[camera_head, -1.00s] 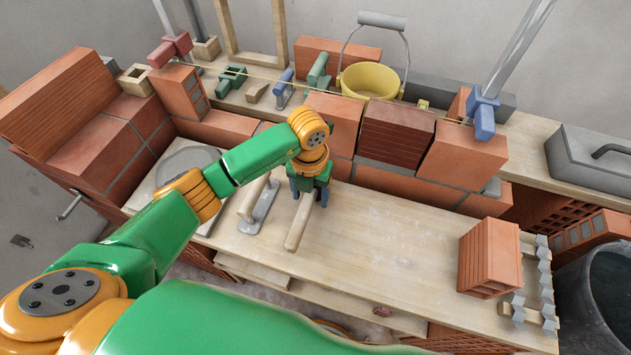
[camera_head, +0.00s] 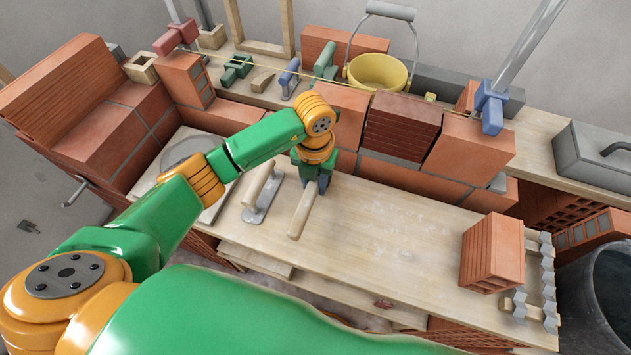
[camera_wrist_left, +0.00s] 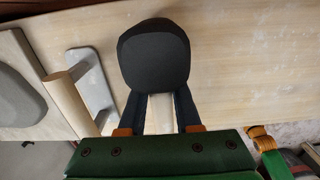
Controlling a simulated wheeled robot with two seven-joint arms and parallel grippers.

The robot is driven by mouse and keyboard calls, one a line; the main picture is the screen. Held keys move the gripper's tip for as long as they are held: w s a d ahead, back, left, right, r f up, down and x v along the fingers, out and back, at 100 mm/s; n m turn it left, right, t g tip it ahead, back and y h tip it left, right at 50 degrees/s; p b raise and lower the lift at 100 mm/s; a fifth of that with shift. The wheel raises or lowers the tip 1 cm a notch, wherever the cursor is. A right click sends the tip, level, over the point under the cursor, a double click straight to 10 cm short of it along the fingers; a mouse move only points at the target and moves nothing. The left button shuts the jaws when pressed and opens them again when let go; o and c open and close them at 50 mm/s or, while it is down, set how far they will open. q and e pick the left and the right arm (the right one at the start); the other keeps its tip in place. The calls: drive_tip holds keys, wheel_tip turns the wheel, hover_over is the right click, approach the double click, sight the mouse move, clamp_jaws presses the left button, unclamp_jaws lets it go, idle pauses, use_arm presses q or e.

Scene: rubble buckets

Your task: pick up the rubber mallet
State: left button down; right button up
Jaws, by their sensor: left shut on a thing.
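The rubber mallet has a pale wooden handle (camera_head: 301,214) that points toward me over the workbench board (camera_head: 375,235). Its black head (camera_wrist_left: 154,55) fills the upper middle of the left wrist view; in the head view my gripper mostly hides it. My left gripper (camera_head: 314,184) is shut on the mallet, its dark fingers (camera_wrist_left: 160,110) on either side of the handle just below the head. I cannot tell whether the mallet touches the board.
A trowel or float (camera_head: 262,194) lies just left of the mallet. A brick wall (camera_head: 401,126) stands close behind, with a yellow bucket (camera_head: 377,72) beyond it. A loose brick (camera_head: 492,253) stands at the right end. The board's middle right is clear.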

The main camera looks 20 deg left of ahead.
sight(304, 204)
use_arm(q)
wheel_tip(304, 204, up, 2)
drive_tip(key=shift+w+r, duration=0.1)
drive_tip(key=s+r+p, duration=0.1)
drive_tip(key=s+r, duration=0.2)
drive_tip(key=s+r+p, duration=0.1)
drive_tip(key=s+r, duration=0.2)
drive_tip(key=shift+a+r, duration=0.15)
drive_tip(key=shift+r, duration=0.2)
drive_tip(key=s+r+p, duration=0.1)
drive_tip(key=s+r, duration=0.1)
drive_tip(key=s, duration=0.6)
drive_tip(key=shift+r, duration=0.4)
